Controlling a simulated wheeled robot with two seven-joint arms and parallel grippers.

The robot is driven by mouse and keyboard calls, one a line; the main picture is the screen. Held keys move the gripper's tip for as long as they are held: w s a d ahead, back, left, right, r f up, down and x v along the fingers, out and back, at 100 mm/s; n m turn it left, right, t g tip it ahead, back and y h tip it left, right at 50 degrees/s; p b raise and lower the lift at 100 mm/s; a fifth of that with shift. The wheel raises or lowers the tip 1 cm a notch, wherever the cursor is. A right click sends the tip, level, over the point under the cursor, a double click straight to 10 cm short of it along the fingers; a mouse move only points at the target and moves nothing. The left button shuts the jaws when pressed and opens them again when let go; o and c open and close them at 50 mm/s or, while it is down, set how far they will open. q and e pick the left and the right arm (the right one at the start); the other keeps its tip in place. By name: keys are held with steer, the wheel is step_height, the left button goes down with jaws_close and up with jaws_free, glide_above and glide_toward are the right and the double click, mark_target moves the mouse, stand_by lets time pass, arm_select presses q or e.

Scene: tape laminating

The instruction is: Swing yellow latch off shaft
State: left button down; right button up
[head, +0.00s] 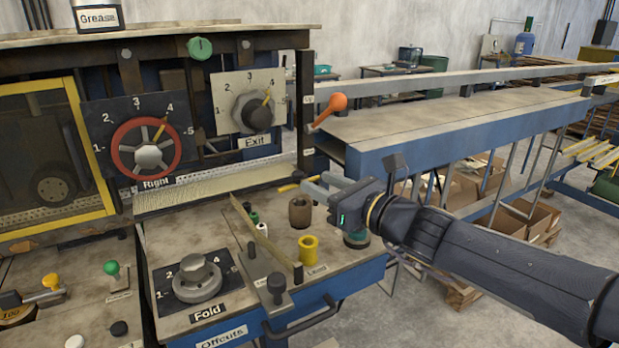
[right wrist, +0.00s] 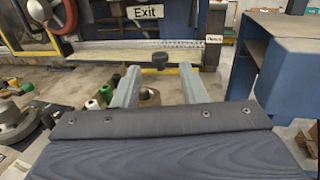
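A thin yellow bar (head: 289,187), which looks like the latch, shows at the back edge of the work table, just left of my right gripper's tips. In the right wrist view a yellow piece (right wrist: 187,70) stands behind the right finger, beside a dark knob (right wrist: 160,61). I cannot clearly tell the shaft or how the latch sits on it. My right gripper (head: 318,184) is open and empty, with its fingers pointing toward the back edge; both fingers also show in the right wrist view (right wrist: 157,80). My left gripper is not in view.
A brown cylinder (head: 300,213) and a yellow spool (head: 308,248) stand below the right gripper. A metal lever (head: 265,262), the Fold dial (head: 197,278) and the Exit dial (head: 252,108) are to the left. An orange-knobbed lever (head: 332,106) stands above. A blue-sided conveyor table (head: 450,140) lies right.

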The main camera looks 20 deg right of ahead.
mark_target(298, 172)
steer(key=shift+s+d, duration=0.15)
steer(key=shift+s, duration=0.2)
steer(key=n+g+y+p, duration=0.1)
steer(key=y+p, duration=0.1)
steer(key=p, duration=0.1)
steer(key=w+d+n+g+y+p, duration=0.1)
steer(key=n+g+p, duration=0.1)
steer(key=w+d+n+g+y+p, duration=0.1)
steer(key=y+p, duration=0.1)
steer(key=p, duration=0.1)
steer(key=shift+w+d+r+n+y+p, duration=0.1)
steer(key=shift+w+d+n+y+p, duration=0.1)
steer(key=shift+n+y+p, duration=0.15)
steer(key=shift+w+a+g, duration=0.15)
steer(key=shift+a+g, duration=0.25)
steer(key=p+x, duration=0.1)
steer(key=x, duration=0.6)
steer(key=shift+d, duration=0.1)
steer(key=shift+c, duration=0.5)
